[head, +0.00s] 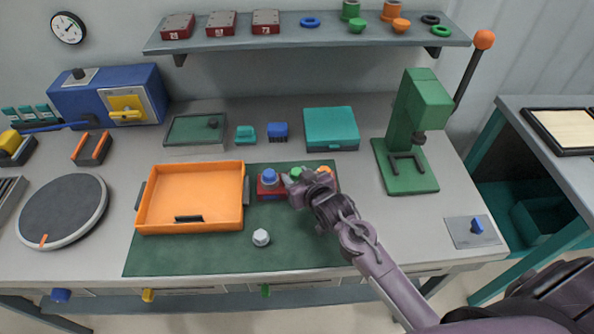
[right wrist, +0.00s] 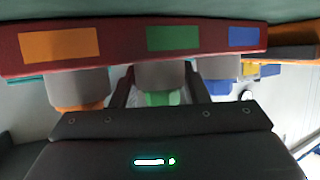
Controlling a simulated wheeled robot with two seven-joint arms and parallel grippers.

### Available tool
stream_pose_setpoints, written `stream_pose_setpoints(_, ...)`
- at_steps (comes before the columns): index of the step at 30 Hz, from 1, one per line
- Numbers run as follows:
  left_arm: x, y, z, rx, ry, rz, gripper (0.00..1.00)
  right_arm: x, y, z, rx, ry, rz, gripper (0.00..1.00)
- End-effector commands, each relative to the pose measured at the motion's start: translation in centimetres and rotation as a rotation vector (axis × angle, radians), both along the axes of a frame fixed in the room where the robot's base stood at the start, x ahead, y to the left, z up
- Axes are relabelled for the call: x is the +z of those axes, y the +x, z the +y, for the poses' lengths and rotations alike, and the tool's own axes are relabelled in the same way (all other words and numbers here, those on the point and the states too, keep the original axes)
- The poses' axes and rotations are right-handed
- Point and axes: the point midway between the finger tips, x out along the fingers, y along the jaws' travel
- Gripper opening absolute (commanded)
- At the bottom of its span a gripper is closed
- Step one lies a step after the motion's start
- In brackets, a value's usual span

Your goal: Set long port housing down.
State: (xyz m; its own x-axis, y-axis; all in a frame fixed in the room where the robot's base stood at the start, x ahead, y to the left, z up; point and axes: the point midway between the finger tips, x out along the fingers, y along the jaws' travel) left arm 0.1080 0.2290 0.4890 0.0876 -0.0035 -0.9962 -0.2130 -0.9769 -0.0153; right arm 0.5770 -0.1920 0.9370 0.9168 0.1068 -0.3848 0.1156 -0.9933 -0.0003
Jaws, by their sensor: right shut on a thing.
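The long port housing (head: 270,190) is a dark red bar in the head view, over the green mat (head: 190,257), right of the orange tray. It carries blue, green and orange capped ports. My right gripper (head: 305,186) is shut on its middle and hides much of it. In the right wrist view the housing (right wrist: 203,40) spans the top, with orange, green and blue patches. The fingers (right wrist: 160,85) stand on both sides of the middle grey port with the green cap. The mat is close beyond the bar; I cannot tell whether they touch. My left gripper is not in view.
The orange tray (head: 161,228) stands close left of the housing. A white hexagonal piece (head: 261,237) lies on the mat in front. A teal case (head: 331,130) and a green press (head: 405,181) stand behind and to the right. The mat's front part is mostly clear.

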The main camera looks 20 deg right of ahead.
Motion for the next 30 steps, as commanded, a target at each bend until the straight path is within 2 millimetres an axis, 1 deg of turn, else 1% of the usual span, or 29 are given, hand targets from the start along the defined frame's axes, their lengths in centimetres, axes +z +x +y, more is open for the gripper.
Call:
stream_pose_setpoints(1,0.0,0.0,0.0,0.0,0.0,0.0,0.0,0.8,0.3,0.0,0.0,0.003,-0.019,0.0)
stream_pose_setpoints(8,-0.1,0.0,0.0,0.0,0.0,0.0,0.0,0.6,0.3,0.0,0.0,0.003,-0.018,0.0)
stream_pose_setpoints(9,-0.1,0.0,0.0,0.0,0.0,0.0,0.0,-0.2,0.0,0.0,0.0,0.0,0.0,0.45)
stream_pose_setpoints(13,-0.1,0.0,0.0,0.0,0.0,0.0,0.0,-0.2,0.0,0.0,-0.001,0.001,0.0,0.62)
stream_pose_setpoints(20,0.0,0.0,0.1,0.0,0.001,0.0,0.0,0.2,0.0,-0.1,-0.003,0.0,-0.002,0.63)
stream_pose_setpoints(22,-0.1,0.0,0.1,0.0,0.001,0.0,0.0,0.2,-0.4,-0.2,-0.003,-0.001,-0.002,0.63)
stream_pose_setpoints(26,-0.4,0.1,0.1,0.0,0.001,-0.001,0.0,0.8,-2.1,-0.5,-0.004,-0.001,-0.001,0.63)
stream_pose_setpoints(30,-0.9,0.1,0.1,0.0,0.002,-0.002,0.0,1.8,-4.8,-0.7,-0.004,-0.002,0.0,0.63)
